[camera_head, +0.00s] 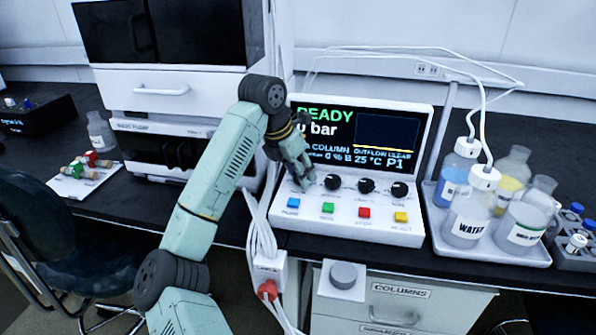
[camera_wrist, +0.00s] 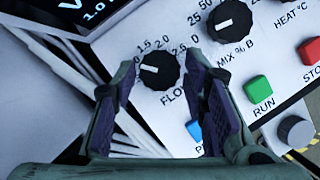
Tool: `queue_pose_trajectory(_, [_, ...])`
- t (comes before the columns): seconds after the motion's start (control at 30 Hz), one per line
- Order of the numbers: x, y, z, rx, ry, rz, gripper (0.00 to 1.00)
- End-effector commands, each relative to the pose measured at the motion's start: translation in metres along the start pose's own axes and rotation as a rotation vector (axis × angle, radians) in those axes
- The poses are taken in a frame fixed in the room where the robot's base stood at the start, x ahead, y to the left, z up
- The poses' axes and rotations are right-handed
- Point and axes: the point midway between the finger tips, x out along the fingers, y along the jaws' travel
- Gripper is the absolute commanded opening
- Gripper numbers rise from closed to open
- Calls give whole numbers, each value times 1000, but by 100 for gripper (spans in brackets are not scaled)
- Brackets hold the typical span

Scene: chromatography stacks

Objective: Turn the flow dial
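The flow dial (camera_wrist: 159,71) is a black round knob with a white pointer line, on the white panel of the instrument, with "FLOW" printed below it. In the head view it is hidden behind my gripper (camera_head: 302,180). In the wrist view my gripper (camera_wrist: 163,80) is open, its purple-padded fingers apart, one to each side of the dial in the picture. Nothing is held. I cannot tell how far the fingertips are from the panel or whether they touch it.
The console (camera_head: 348,222) carries other black knobs, including the mix knob (camera_head: 332,182), and a row of coloured buttons with a blue one (camera_head: 293,203) below the gripper. White cables (camera_head: 262,228) hang at the left. A bottle tray (camera_head: 500,250) stands right of the console.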

Motion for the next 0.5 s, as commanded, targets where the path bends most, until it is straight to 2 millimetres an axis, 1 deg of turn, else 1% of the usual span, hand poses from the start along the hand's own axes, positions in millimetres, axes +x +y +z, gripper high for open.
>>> queue_pose_trajectory(0.03, [0,0,0,0,0,0,34])
queue_pose_trajectory(0.4, [0,0,0,0,0,0,10])
queue_pose_trajectory(0.5, [0,0,0,0,0,0,4])
